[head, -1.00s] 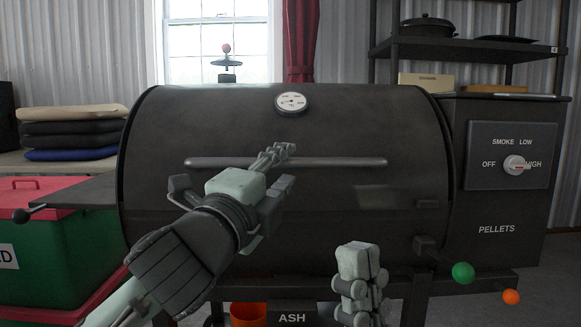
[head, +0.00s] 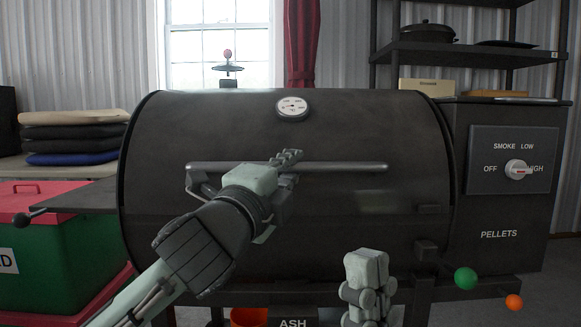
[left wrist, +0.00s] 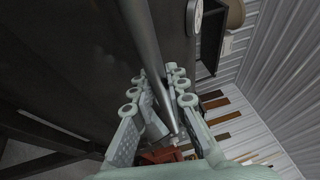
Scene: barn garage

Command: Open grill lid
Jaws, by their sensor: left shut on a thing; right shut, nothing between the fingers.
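The black grill lid (head: 230,125) is down, with a round dial on its front. A long grey bar handle (head: 345,167) runs across it. My left gripper (head: 287,157) is at the middle of the handle, shut on it. In the left wrist view the handle (left wrist: 146,45) passes down between the fingers of my left gripper (left wrist: 160,95). My right gripper (head: 366,265) is shut and empty, low in front of the grill and apart from it.
A pellet hopper (head: 505,215) with a knob adjoins the grill at the right. A side shelf (head: 85,195) juts out at the left, by a green and red chest (head: 60,250). Folded cushions (head: 70,140) lie behind.

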